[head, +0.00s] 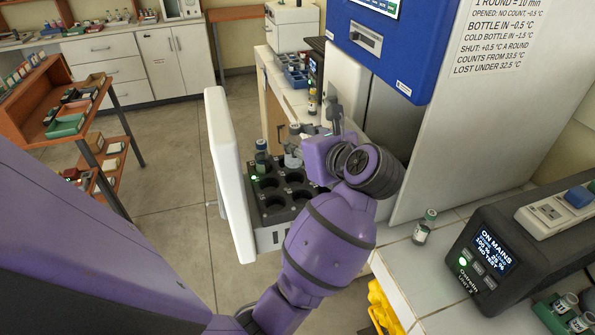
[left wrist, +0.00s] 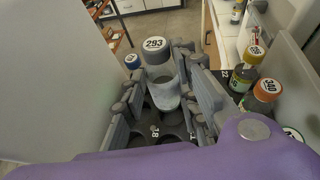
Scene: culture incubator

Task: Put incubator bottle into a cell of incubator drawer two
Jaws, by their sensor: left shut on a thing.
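The incubator drawer is pulled out, with a white front panel (head: 228,165) and a black rack of round cells (head: 268,207). In the left wrist view this bottle (left wrist: 162,78) is marked 293 and stands roughly upright between the fingers (left wrist: 163,98), over the rack (left wrist: 155,134). I cannot tell whether its base is inside a cell. Several front cells are empty. My arm hides the rack's right side.
Orange-capped (left wrist: 263,97) and yellow-capped (left wrist: 245,72) bottles stand close to the right of my gripper. The blue incubator (head: 395,45) rises behind my arm. A bottle (head: 424,226) and a dark power unit (head: 505,255) stand on the right counter. Open floor lies left of the drawer.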

